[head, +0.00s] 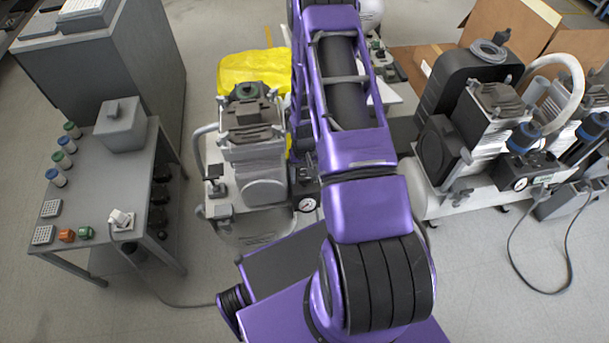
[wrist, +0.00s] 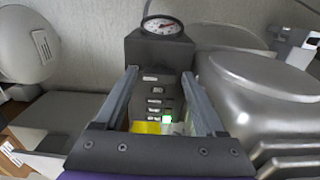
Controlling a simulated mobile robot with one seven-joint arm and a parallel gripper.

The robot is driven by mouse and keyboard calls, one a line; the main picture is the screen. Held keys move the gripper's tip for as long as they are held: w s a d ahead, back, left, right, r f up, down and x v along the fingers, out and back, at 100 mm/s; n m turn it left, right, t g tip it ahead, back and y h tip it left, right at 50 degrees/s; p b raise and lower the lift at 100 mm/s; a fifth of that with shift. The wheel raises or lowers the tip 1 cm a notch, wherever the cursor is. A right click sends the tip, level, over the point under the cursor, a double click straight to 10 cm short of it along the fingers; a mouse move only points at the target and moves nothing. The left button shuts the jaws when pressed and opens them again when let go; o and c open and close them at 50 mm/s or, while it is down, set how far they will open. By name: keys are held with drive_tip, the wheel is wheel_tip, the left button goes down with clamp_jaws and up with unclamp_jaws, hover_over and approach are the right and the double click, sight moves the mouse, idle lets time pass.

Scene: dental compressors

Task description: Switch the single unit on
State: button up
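The single unit (head: 253,155) stands left of my arm in the head view, a grey compressor with a ribbed block and a round gauge (head: 306,204) low at its right. In the wrist view a dark control box (wrist: 160,82) with a white-faced gauge (wrist: 162,27) on top lies beyond and between my gripper's fingers (wrist: 160,76). Its face carries several small pale labels and a small bright green-white patch (wrist: 167,119) low down. My gripper is open, with nothing held. I cannot tell whether it touches the box. In the head view my arm hides the gripper.
A silver rounded housing (wrist: 265,90) lies close right of the fingers. A larger compressor unit (head: 480,135) stands at the right, with cables on the floor. A grey table (head: 150,185) with jars and a plugged-in socket stands left. A yellow bag (head: 252,68) lies behind the single unit.

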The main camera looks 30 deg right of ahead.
sight(304, 178)
drive_tip(key=shift+o, duration=0.4)
drive_tip(key=shift+r, duration=0.3)
wheel_tip(304, 178, up, 17)
drive_tip(key=p, duration=0.3)
